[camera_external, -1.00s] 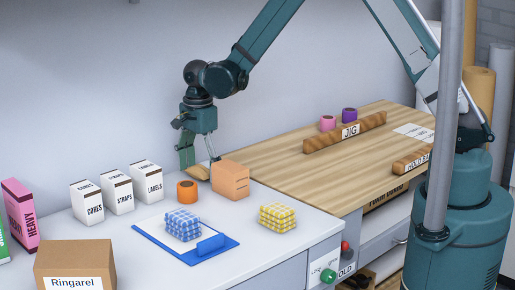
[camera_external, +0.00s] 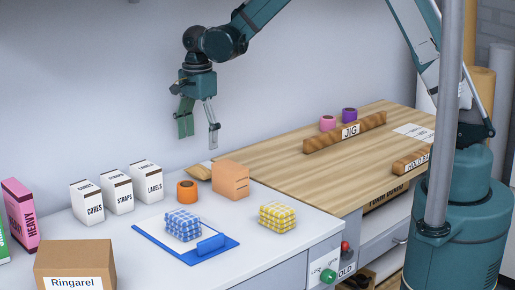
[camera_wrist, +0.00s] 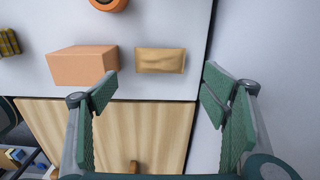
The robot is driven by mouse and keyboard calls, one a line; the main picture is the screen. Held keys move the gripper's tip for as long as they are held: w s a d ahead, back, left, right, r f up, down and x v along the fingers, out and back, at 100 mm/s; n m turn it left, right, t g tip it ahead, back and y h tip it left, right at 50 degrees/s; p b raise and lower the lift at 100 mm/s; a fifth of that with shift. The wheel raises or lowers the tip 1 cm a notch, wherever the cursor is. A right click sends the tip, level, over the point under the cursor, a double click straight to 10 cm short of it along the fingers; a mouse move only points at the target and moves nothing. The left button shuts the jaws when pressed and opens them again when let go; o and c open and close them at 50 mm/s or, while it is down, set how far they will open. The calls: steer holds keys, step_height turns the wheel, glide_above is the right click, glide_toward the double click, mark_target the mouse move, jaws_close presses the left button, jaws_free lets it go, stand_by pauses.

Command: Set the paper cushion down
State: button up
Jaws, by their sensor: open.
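The paper cushion (camera_wrist: 161,60), a small tan pillow-like packet, lies flat on the white bench top in the wrist view, beside an orange-tan box. In the external view the cushion (camera_external: 199,172) shows behind and left of that box (camera_external: 231,180), partly hidden by it. My gripper (camera_external: 199,140) is open and empty, fingers pointing down, well above the cushion and apart from it. In the wrist view my gripper (camera_wrist: 160,88) has its green fingers spread wide with nothing between them.
An orange tape roll (camera_external: 187,191) stands left of the box. A blue clipboard (camera_external: 150,236) holds a blue checked bundle (camera_external: 183,224); a yellow checked bundle (camera_external: 277,217) lies to its right. The wooden bench top (camera_external: 275,170) adjoins the white one. A wall rises behind.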

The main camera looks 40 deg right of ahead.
steer(key=shift+r, duration=1)
steer(key=s+d+r+n+t, duration=0.2)
steer(key=s+d+r+n, duration=0.2)
steer(key=s+d+r, duration=0.45)
steer(key=s+d+r+n+t, duration=0.1)
steer(key=s+d+r+n, duration=0.45)
steer(key=r, duration=0.55)
steer(key=s+d+r+n+t, duration=0.1)
steer(key=s+d+n, duration=0.3)
steer(key=s, duration=0.6)
steer(key=s+d+n+t, duration=0.3)
steer(key=s+d, duration=0.4)
steer(key=s, duration=0.3)
steer(key=shift+r+n, duration=0.35)
steer(key=shift+n, duration=0.4)
steer(key=shift+s, duration=0.1)
